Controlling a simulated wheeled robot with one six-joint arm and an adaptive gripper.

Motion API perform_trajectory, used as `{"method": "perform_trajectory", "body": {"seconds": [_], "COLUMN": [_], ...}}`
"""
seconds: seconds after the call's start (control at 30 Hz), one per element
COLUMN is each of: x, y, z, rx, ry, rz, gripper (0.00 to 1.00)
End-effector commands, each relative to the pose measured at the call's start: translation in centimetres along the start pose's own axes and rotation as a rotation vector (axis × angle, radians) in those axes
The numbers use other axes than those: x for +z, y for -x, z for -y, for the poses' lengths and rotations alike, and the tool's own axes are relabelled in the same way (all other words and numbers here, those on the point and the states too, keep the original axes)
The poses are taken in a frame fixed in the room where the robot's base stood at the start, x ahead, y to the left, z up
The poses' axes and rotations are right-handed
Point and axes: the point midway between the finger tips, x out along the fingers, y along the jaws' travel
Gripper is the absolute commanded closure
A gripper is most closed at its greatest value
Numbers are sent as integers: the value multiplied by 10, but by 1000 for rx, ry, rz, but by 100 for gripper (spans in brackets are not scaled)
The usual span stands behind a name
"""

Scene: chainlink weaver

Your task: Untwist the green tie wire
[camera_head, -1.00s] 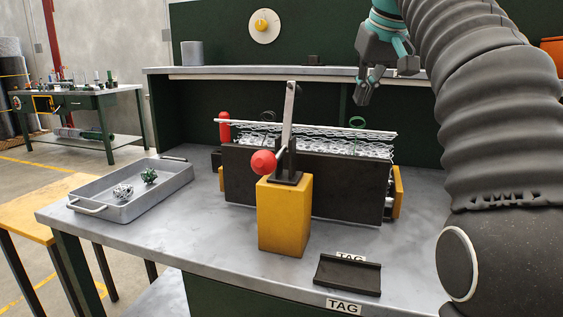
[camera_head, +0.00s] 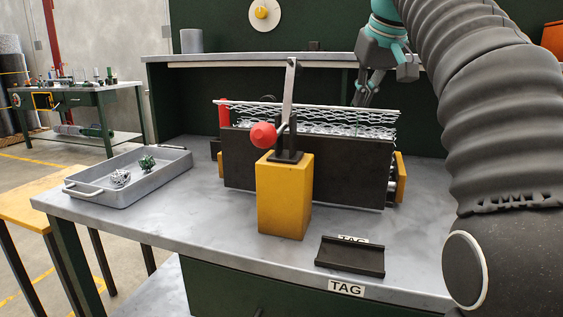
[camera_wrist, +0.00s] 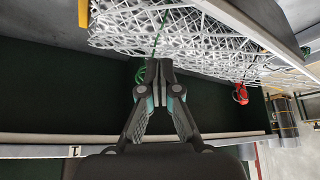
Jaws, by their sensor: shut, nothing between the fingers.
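The green tie wire (camera_wrist: 140,76) shows in the wrist view as a loop beside my fingertips, with a thin strand running up over the chainlink mesh (camera_wrist: 210,42). In the head view the mesh (camera_head: 300,118) stands along the top of the dark machine (camera_head: 330,172), and I cannot make out the green wire there. My gripper (camera_wrist: 159,66) is shut at the wire in the wrist view. In the head view my gripper (camera_head: 364,98) is just behind the mesh's top right part. The fingers hide part of the wire, and I cannot tell whether they touch it.
A grey tray (camera_head: 128,190) with two small wire bundles is at the left. A black holder (camera_head: 350,256) lies at the front right.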

Motion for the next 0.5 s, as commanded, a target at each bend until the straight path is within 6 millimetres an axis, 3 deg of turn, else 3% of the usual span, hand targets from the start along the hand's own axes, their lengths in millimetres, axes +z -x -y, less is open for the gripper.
{"method": "perform_trajectory", "body": {"seconds": [0.5], "x": [-4], "y": [-2], "z": [-2], "rx": [0], "ry": [0], "rz": [1], "gripper": [100]}}
